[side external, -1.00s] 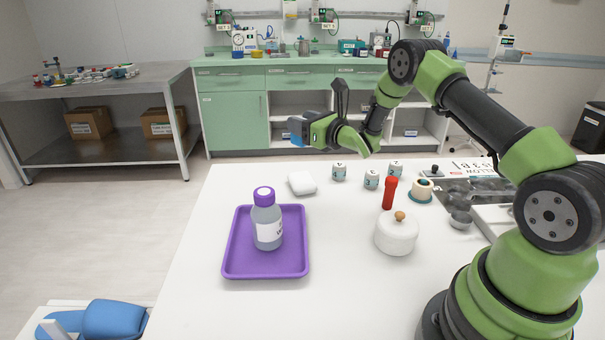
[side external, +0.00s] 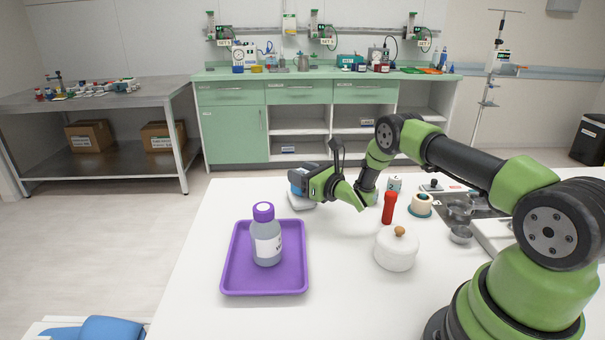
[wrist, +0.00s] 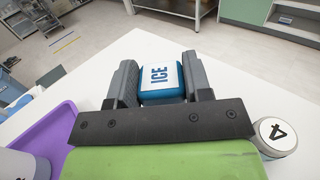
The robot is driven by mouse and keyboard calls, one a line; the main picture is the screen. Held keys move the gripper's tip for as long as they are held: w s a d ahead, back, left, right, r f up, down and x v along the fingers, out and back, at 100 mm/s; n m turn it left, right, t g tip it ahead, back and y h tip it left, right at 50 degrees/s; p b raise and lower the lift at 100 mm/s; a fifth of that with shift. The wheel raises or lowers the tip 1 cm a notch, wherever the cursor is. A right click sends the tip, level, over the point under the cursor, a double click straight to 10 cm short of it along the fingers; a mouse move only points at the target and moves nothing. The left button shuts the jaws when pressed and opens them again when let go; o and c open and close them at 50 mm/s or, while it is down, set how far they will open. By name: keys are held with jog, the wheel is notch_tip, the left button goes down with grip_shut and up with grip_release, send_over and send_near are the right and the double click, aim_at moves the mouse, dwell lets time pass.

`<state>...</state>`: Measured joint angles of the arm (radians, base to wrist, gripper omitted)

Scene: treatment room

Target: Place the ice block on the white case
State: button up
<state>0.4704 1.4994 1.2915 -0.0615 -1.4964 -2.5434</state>
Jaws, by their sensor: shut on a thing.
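The ice block (wrist: 160,80) is a small blue block with a white label reading ICE. My gripper (wrist: 161,72) is shut on it, one finger on each side, in the wrist view. In the side view the ice block (side external: 296,181) sits at the tip of my gripper (side external: 302,182), near the table's far left part. The white case (side external: 302,205) is a low white rounded thing on the table, directly below the block in the side view and partly covered by my gripper. Whether block and case touch is unclear. The case is hidden in the wrist view.
A purple tray (side external: 232,283) with a purple-capped bottle (side external: 267,243) stands nearer the camera. A white lidded pot (side external: 396,252), a red bottle (side external: 389,208) and a tape roll (side external: 421,205) stand to the right.

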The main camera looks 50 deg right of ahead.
jog(key=o, duration=1)
jog(key=shift+f, duration=0.1)
